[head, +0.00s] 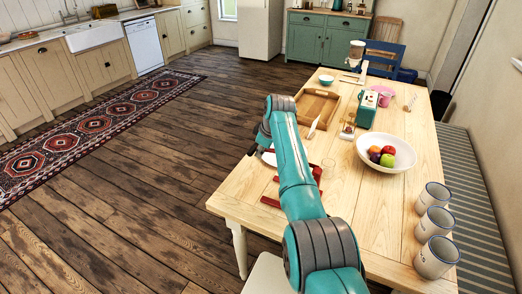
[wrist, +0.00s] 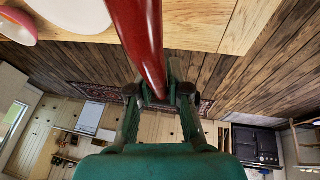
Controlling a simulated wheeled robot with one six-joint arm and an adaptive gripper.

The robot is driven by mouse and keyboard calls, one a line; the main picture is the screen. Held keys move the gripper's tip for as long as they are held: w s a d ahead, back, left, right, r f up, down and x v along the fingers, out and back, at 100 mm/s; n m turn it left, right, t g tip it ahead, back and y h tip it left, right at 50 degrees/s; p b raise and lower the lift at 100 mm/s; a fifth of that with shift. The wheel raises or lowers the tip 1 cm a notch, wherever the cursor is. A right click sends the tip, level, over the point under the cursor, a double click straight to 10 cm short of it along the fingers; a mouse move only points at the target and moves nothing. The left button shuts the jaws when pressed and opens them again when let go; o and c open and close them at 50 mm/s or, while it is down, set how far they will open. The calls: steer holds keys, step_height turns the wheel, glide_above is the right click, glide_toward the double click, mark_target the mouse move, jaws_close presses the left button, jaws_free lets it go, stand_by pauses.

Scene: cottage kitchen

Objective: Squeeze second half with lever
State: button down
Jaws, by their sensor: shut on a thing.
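The red lever (wrist: 140,35) runs from the top of the wrist view down between my fingers. My gripper (wrist: 158,92) is shut on it. In the head view my arm covers most of the squeezer. Only red parts (head: 271,201) show beside the arm at the near left of the table. I cannot see the second half or what lies under the lever.
The wooden table (head: 375,215) holds a white fruit bowl (head: 400,166), a wooden tray (head: 315,94), a green box-like thing (head: 367,112) and a pink plate (head: 386,91). Three mugs (head: 434,224) stand along the right edge. A striped bench (head: 480,210) lies beyond.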

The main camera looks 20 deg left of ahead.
steer(key=c, duration=1.1)
jaws_free()
steer(key=shift+s+f, duration=0.1)
steer(key=shift+f, duration=0.05)
steer(key=shift+c, duration=0.2)
steer(key=shift+d+r, duration=0.1)
steer(key=shift+r, duration=0.1)
steer(key=shift+d+r, duration=0.1)
steer(key=shift+r, duration=0.15)
steer(key=v, duration=1.1)
steer(key=shift+r, duration=0.1)
